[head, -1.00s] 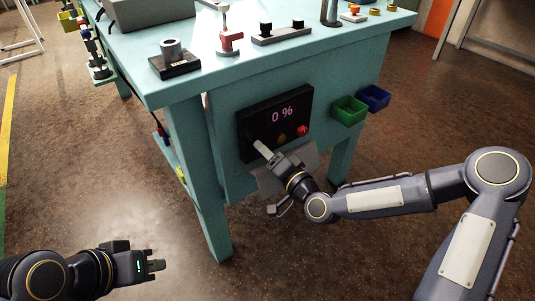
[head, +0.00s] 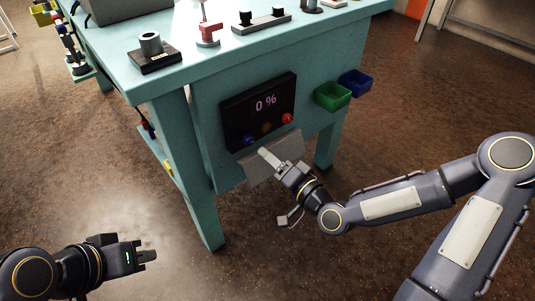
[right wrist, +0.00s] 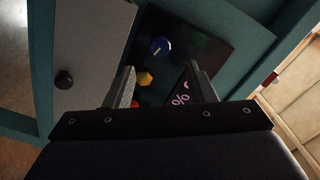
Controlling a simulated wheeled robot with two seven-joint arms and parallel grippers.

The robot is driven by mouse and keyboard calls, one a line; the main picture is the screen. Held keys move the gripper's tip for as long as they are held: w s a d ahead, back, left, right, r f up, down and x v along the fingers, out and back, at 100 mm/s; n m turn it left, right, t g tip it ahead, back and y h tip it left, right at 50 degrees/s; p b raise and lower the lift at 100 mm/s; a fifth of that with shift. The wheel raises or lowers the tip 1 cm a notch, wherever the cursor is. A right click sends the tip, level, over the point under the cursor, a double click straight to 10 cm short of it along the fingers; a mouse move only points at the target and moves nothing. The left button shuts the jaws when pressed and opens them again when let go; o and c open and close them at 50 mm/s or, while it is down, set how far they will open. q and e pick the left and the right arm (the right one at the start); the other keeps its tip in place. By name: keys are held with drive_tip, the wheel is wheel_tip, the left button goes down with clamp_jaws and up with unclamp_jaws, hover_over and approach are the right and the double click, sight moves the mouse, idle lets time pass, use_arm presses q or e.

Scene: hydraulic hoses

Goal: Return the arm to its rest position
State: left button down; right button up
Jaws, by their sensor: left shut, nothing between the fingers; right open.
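My right arm (head: 390,205) reaches in from the right in the head view. Its gripper (head: 266,154) is in front of the teal workbench, just below the black control panel (head: 258,112), which reads 0 %. In the right wrist view my right gripper (right wrist: 160,88) has its two fingers apart, with nothing between them. Beyond them show a blue knob (right wrist: 161,47), a yellow button (right wrist: 145,79) and part of the panel's screen. My left gripper (head: 148,256) is shut and empty over the floor at the lower left of the head view.
The teal workbench (head: 175,85) carries a black block with a grey cylinder (head: 152,50) and a red fitting (head: 209,35). A green bin (head: 332,96) and a blue bin (head: 356,83) hang on its side. A grey plate (head: 270,160) sits below the panel. The floor around is clear.

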idle(0.4)
drive_tip(key=s+d+n+g+h, duration=0.6)
drive_tip(key=s+d, duration=0.3)
drive_tip(key=d, duration=0.3)
drive_tip(key=s+d+r+m+g, duration=0.1)
drive_tip(key=s+d+r+m, duration=0.1)
drive_tip(key=s, duration=0.5)
drive_tip(key=s+d+r+m+g, duration=0.1)
drive_tip(key=s+d+r+g, duration=0.1)
drive_tip(key=s, duration=0.6)
wheel_tip(320, 180, up, 29)
drive_tip(key=p, duration=2.9)
drive_tip(key=shift+a+h+p, duration=0.15)
drive_tip(key=shift+h+p, duration=0.15)
drive_tip(key=shift+h, duration=0.1)
